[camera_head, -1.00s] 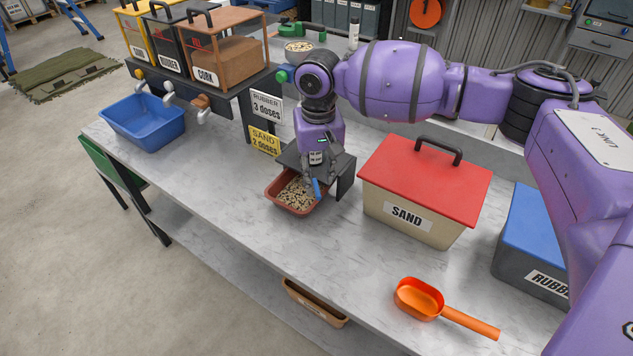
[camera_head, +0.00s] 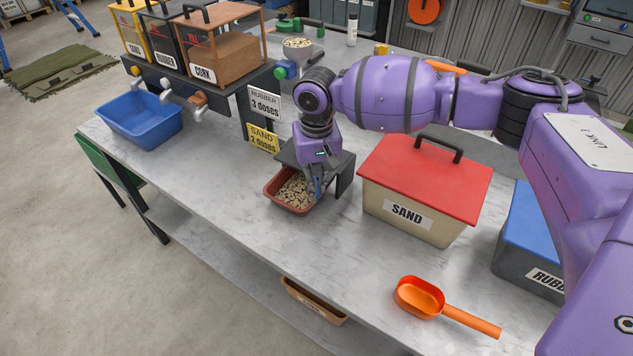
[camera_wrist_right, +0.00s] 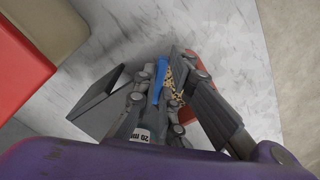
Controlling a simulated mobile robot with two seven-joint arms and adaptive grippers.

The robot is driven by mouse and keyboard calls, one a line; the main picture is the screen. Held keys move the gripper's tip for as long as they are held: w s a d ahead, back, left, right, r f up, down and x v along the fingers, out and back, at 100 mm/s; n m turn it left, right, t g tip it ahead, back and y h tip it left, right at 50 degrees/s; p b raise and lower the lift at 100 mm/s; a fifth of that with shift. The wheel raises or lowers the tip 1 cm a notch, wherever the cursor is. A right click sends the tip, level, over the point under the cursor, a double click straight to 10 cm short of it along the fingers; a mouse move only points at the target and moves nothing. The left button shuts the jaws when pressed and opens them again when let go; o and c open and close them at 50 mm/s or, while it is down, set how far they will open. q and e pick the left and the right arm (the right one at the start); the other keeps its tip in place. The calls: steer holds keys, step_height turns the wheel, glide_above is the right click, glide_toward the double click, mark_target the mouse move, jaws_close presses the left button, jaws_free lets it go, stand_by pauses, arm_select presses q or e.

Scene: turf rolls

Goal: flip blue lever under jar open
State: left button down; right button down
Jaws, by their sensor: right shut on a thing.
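A dark grey bracket (camera_head: 344,176) stands close beside the gripper. A red-brown tray (camera_head: 270,192) of pale and dark pieces sits directly below. The jar above the lever cannot be made out; my wrist covers that spot. My left gripper is not in view.
A SAND box (camera_head: 425,170) with a red lid stands right of the gripper. A blue-lidded box (camera_head: 535,235) and an orange scoop (camera_head: 420,297) are farther right and front. A blue bin (camera_head: 140,122) is under the dispensers at left. The table's front middle is clear.

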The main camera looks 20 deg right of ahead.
steer(key=shift+s+d+r+n+p, duration=0.15)
steer(key=shift+r+n+p, duration=0.2)
steer(key=shift+p, duration=0.2)
steer(key=shift+d+n+p, duration=0.1)
steer(key=shift+n+p, duration=0.2)
steer(key=shift+n, duration=0.05)
steer(key=shift+d+f+n, duration=0.15)
steer(key=shift+f+n, duration=0.2)
steer(key=shift+n, duration=0.05)
steer(key=c, duration=1.8)
jaws_free()
steer(key=shift+c, duration=0.2)
arm_select(q)
steer(key=shift+w+d+r, duration=0.15)
steer(key=shift+w+r, duration=0.05)
steer(key=shift+r, duration=0.3)
steer(key=shift+w+d+r, duration=0.1)
steer(key=shift+w+r, duration=0.1)
steer(key=shift+r, duration=0.25)
steer(key=shift+w, duration=0.1)
